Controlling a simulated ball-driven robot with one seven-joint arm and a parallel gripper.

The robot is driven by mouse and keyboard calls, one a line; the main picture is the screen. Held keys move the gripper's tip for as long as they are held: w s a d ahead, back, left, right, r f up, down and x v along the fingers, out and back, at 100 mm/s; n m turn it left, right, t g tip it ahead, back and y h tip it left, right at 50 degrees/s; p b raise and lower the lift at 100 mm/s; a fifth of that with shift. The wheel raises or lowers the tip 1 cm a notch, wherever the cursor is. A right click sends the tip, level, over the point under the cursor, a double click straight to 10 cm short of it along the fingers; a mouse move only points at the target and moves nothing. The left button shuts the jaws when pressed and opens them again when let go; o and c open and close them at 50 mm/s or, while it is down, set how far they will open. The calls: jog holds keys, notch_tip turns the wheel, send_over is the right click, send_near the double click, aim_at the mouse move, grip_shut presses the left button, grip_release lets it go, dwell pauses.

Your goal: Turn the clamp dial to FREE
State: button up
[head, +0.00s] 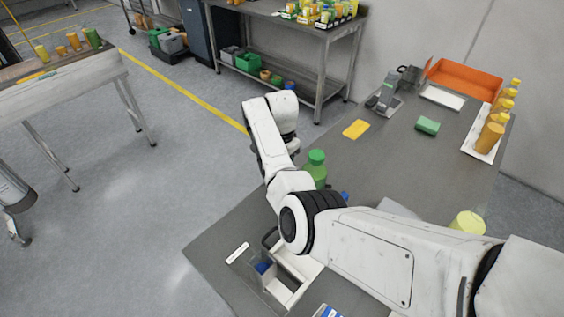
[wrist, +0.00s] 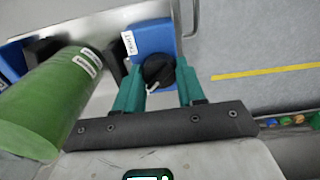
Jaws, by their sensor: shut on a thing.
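The clamp dial (wrist: 159,69) is a round black knob on a blue block (wrist: 152,37) in the wrist view. My gripper (wrist: 161,77) has its two teal fingers on either side of the dial and is shut on it. A white pointer mark on the dial points down and left. A white label on the block, left of the dial, is too small to read surely. A green bottle (wrist: 50,105) stands left of the block beside dark jaws. A green bottle also shows in the head view (head: 317,163). My arm hides the dial there.
The grey bench holds a yellow card (head: 356,129), a green sponge (head: 428,126), a grey device (head: 387,92), an orange bin (head: 465,79) and a tray with yellow bottles (head: 489,139). A clear-walled holder (head: 262,269) stands near the front edge.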

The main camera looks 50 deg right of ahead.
jog(key=shift+r, duration=0.1)
jog(key=o, duration=1)
jog(key=shift+o, duration=0.2)
notch_tip(320, 180, up, 11)
jog(key=b, duration=0.1)
jog(key=shift+b, duration=0.3)
